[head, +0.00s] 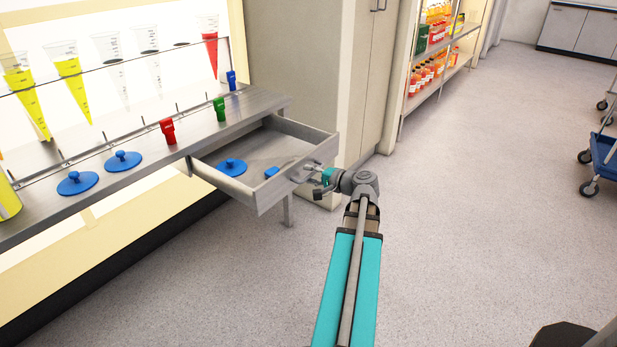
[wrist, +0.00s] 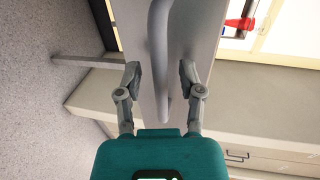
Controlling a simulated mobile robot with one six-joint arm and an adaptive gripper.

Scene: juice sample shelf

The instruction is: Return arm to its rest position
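My gripper (head: 311,177) is at the front of the pulled-out grey drawer (head: 262,196), at the end of my teal arm. In the wrist view my gripper (wrist: 161,80) is open, one finger on each side of the drawer's grey bar handle (wrist: 158,48). Gaps show between the handle and both fingers, so it holds nothing. Inside the drawer lie a blue lid with a knob (head: 232,167) and a small blue piece (head: 271,172).
The metal shelf (head: 140,170) carries blue lids (head: 77,183), a red valve (head: 168,131) and a green valve (head: 219,109). Graduated cones (head: 70,75) hang above. A tall cabinet (head: 300,70) stands behind the drawer. Open floor (head: 470,230) lies right; a blue cart (head: 603,150) stands beyond.

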